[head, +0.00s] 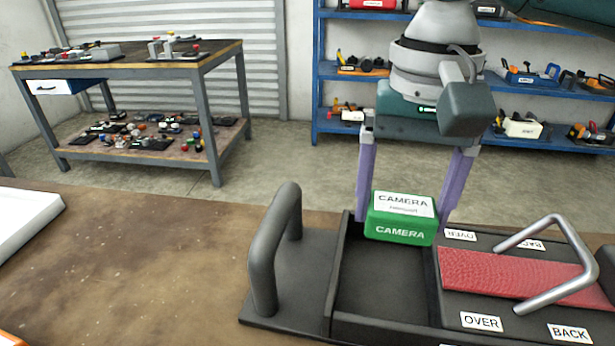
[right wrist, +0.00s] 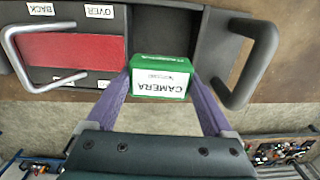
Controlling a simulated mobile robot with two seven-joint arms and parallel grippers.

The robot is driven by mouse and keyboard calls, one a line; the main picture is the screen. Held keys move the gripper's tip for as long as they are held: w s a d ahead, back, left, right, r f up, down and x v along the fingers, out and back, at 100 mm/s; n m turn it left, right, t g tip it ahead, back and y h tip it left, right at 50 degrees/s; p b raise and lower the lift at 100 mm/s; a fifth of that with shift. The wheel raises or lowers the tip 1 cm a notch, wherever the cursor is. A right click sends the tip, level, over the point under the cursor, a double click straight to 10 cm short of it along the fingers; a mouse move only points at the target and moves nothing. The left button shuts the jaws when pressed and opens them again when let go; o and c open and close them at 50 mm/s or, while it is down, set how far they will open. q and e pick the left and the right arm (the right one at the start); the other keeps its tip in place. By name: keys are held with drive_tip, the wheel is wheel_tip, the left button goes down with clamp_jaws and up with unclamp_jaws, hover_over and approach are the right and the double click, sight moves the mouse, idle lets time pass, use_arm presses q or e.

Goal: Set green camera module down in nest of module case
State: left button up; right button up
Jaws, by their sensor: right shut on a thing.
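The green camera module (head: 402,217), a box with white CAMERA labels, is held between the purple fingers of my right gripper (head: 410,205). It is upright at the far edge of the black module case (head: 342,328), over or just behind the open square nest (head: 382,280). I cannot tell how high it is above the nest floor. The right wrist view also shows the module (right wrist: 160,77) between the fingers (right wrist: 160,92), with the case (right wrist: 215,45) beyond it. The visible part of the nest is empty. My left gripper is not in view.
A grey arched handle (head: 274,250) stands left of the nest. A metal handle (head: 565,265) and red textured strip (head: 500,273) lie right of it, among OVER and BACK labels.

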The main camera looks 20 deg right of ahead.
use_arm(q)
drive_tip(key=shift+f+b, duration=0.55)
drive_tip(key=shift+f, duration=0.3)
use_arm(e)
hover_over(382, 283)
wheel_tip(382, 283, down, 6)
drive_tip(key=shift+r, duration=0.1)
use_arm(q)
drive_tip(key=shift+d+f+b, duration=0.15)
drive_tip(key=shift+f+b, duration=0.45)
use_arm(e)
wheel_tip(382, 283, down, 3)
drive_tip(key=shift+f, duration=0.55)
drive_tip(key=shift+f, duration=0.1)
drive_tip(key=o, duration=1.2)
drive_tip(key=shift+c, duration=0.2)
